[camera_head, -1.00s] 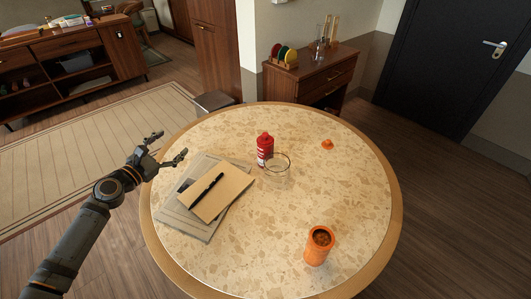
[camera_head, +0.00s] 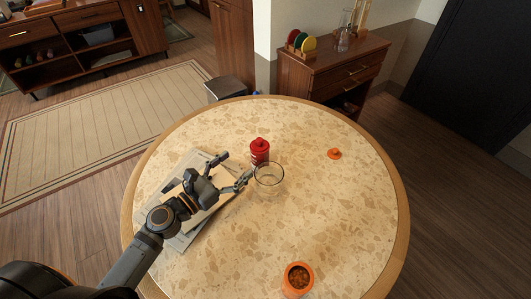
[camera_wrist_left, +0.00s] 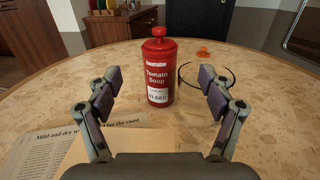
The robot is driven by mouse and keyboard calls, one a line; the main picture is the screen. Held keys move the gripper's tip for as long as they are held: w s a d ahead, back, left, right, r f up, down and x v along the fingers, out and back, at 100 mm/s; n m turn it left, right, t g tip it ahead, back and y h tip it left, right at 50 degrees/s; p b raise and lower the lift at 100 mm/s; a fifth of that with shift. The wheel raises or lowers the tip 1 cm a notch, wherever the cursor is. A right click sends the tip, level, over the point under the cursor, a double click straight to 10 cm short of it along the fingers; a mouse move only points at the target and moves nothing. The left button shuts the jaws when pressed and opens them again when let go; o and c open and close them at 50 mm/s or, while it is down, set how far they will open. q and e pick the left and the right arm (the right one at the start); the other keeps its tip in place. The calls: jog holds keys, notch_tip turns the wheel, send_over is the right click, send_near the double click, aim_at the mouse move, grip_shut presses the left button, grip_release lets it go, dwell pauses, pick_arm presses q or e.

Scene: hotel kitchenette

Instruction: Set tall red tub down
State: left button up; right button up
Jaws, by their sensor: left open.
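The tall red tub (camera_head: 260,150) stands upright on the round table, with its red knobbed lid on. In the left wrist view the tub (camera_wrist_left: 159,72) shows a Tomato Soup label and sits ahead of the fingers, between them in the picture. My left gripper (camera_head: 233,170) is open and empty, just short of the tub, above the papers; its two fingers also show in the left wrist view (camera_wrist_left: 160,100). A clear glass (camera_head: 269,176) stands close beside the tub, near one finger. My right gripper is not in view.
A notebook and papers (camera_head: 183,238) lie under my left arm. An open orange jar (camera_head: 298,280) stands at the near edge, and its orange lid (camera_head: 334,154) lies at the right.

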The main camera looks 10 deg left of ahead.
aim_at(253, 153)
pick_arm(q)
jog(key=shift+w+d+r+p, duration=0.2)
jog(key=shift+w+r+p, duration=0.1)
jog(key=shift+w, duration=0.15)
jog(key=x, duration=0.3)
jog(key=p+x, duration=0.1)
jog(key=shift+w+d+f, duration=0.25)
jog(key=shift+w+f, duration=0.05)
jog(key=shift+f, duration=0.05)
jog(key=x, duration=0.4)
jog(key=shift+w+d+f+p, duration=0.15)
jog(key=shift+w+f+p, duration=0.1)
jog(key=shift+p, duration=0.15)
jog(key=shift+s, duration=0.1)
jog(key=shift+c, duration=0.8)
grip_shut()
